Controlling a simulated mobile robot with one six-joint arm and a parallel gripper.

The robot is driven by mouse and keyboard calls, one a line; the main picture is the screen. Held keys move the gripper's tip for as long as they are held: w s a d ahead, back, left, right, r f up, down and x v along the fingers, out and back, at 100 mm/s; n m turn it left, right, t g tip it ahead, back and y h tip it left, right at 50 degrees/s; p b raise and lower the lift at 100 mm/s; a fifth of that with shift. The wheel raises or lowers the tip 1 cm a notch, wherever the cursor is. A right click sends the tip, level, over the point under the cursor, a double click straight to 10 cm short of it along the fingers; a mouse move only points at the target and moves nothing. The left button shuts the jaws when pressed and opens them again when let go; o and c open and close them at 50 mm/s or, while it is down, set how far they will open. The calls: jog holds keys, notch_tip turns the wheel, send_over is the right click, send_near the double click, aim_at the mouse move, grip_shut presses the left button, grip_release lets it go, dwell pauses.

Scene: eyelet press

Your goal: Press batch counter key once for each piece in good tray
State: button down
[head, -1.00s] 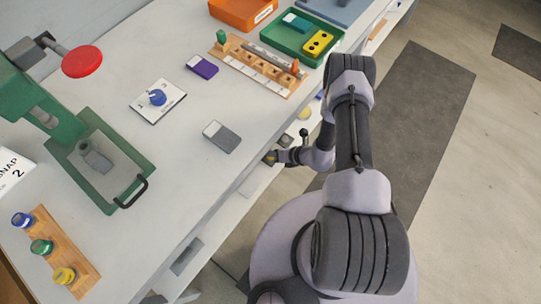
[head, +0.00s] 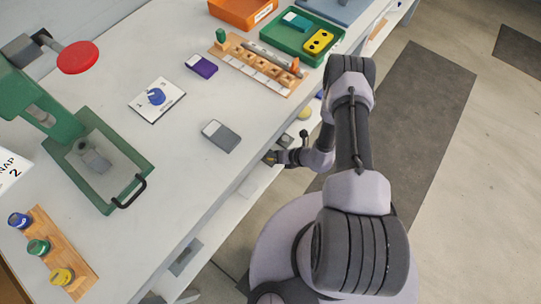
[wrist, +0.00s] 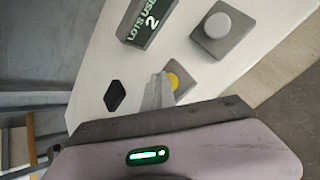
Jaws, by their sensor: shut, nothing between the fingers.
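My gripper (wrist: 158,92) is shut and empty in the wrist view. Its grey fingertips are beside a yellow round button (wrist: 178,80) on a white panel (wrist: 95,65); I cannot tell whether they touch. A grey block with a round pale cap (wrist: 217,25) and a dark plate reading "LOTS USED 2" (wrist: 150,20) are on the same panel. Which part is the batch counter key is unclear. In the head view, a green tray (head: 262,42) holds a teal-and-white piece (head: 297,22) and a yellow piece with black dots (head: 318,41). No label marks it as the good tray.
A wooden rack (head: 258,72), purple block (head: 201,66), grey block (head: 221,136), dial card (head: 157,99) and green press (head: 60,122) occupy the bench. A black diamond (wrist: 115,96) marks the panel.

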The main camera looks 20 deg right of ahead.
jog(key=shift+r+p, duration=0.7)
jog(key=shift+r, duration=0.2)
jog(key=shift+r, duration=0.1)
notch_tip(320, 180, up, 5)
jog(key=p, duration=0.4)
jog(key=shift+s, duration=0.1)
dwell(0.3)
